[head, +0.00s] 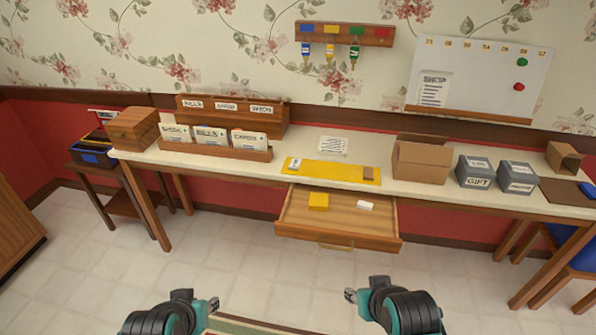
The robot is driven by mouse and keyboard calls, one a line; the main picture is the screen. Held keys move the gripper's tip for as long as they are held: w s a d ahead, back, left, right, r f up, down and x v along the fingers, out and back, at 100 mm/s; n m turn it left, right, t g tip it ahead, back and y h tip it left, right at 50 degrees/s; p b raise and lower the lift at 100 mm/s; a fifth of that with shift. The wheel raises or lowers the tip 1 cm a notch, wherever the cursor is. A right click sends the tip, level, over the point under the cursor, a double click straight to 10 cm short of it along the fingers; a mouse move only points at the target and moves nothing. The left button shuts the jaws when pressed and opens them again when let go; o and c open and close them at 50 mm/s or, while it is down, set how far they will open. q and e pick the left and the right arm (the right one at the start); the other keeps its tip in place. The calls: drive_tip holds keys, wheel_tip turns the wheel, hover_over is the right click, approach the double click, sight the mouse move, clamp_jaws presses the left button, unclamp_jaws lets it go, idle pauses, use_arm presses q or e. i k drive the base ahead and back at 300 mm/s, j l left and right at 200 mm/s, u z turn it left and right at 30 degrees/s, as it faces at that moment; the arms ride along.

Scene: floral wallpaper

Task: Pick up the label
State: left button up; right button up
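I cannot tell for certain which item is the label. A small white tag with a green mark (295,164) lies at the left end of a yellow mat (330,172) on the long table. A small white block (365,206) lies in the open drawer (338,224), to the right of a yellow block (318,202). My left gripper (213,303) and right gripper (351,295) are low in the view, in front of the table and away from all these items. Their fingers are too small to show whether they are open or shut. I see nothing held in them.
On the table (460,197), a card holder (215,150) and wooden box (134,129) stand left; a cardboard box (421,160) and two grey boxes (478,172) stand right. The open drawer juts out in front. The floor (240,240) before it is clear.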

sight(296, 164)
drive_tip(key=i+l+z, duration=0.15)
drive_tip(key=i+l, duration=0.2)
drive_tip(key=i, duration=0.15)
drive_tip(key=i+l+z, duration=0.1)
drive_tip(key=i+l, duration=0.2)
drive_tip(key=i, duration=0.2)
drive_tip(key=i+l+z, duration=0.15)
drive_tip(key=i, duration=0.4)
drive_tip(key=l, duration=0.1)
